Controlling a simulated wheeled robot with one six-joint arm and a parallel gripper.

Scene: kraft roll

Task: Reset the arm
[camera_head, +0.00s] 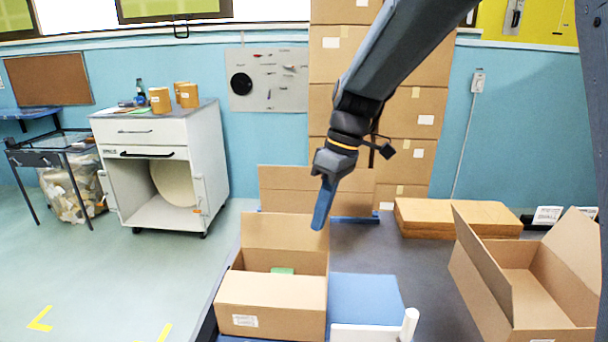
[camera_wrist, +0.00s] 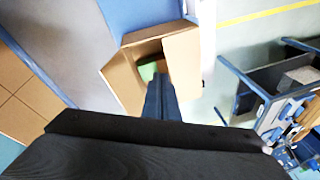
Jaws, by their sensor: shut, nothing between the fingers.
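My gripper (camera_head: 321,205) hangs from my dark arm near the middle of the head view, its blue fingers pointing down and pressed together. It is empty and above an open cardboard box (camera_head: 270,292), apart from it. In the wrist view the shut fingers (camera_wrist: 160,85) show in the middle, in front of the same open box (camera_wrist: 122,82). A green thing (camera_head: 282,270) lies inside the box; it also shows in the wrist view (camera_wrist: 148,70). Most of the box's inside is hidden by its flaps.
A second open box (camera_head: 535,268) stands at the right. Stacked cartons (camera_head: 415,125) rise behind my arm. Flat cardboard (camera_head: 455,218) lies to their right. A white cabinet (camera_head: 160,160) stands at the left. A blue surface (camera_head: 365,298) lies beside the first box. Floor at lower left is clear.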

